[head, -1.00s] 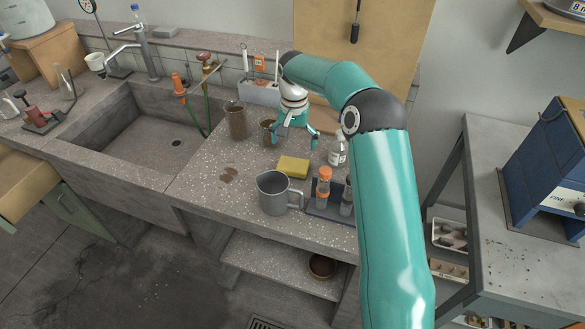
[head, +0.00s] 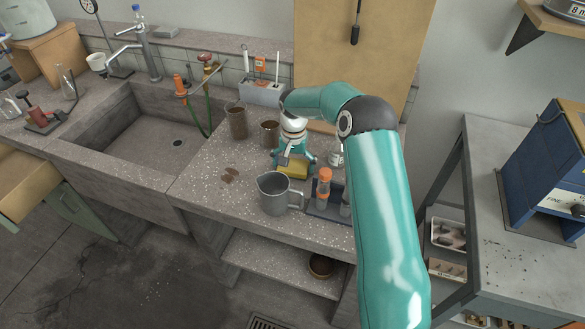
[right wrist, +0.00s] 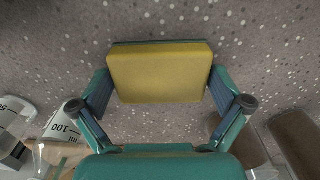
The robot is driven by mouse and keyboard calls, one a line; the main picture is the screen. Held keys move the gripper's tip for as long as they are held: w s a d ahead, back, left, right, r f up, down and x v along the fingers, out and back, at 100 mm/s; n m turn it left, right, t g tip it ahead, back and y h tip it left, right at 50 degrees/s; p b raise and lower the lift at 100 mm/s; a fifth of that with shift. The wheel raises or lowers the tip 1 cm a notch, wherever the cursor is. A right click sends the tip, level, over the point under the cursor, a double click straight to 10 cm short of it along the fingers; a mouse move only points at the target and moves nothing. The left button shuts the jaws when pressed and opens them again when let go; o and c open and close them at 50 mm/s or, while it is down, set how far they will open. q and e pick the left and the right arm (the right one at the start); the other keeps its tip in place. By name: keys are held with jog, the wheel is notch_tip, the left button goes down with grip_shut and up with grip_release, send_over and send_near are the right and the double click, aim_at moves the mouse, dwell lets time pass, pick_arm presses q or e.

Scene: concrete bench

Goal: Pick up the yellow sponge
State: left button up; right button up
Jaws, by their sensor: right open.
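The yellow sponge (head: 293,172) lies on the speckled concrete bench (head: 210,180), behind the metal jug. In the right wrist view this gripper (right wrist: 160,95) is open. My left gripper is not in view.
The metal jug (head: 272,194) stands just in front of the sponge. A rack with an orange-capped tube (head: 324,182) is close on the right. Brown beakers (head: 237,122) stand behind on the left. A sink (head: 150,135) is at the left.

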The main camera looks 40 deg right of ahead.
aim_at(293, 165)
jog(key=c, duration=0.5)
jog(key=shift+r, duration=0.2)
notch_tip(293, 165, up, 20)
jog(key=shift+f, duration=0.15)
jog(key=shift+o, duration=0.5)
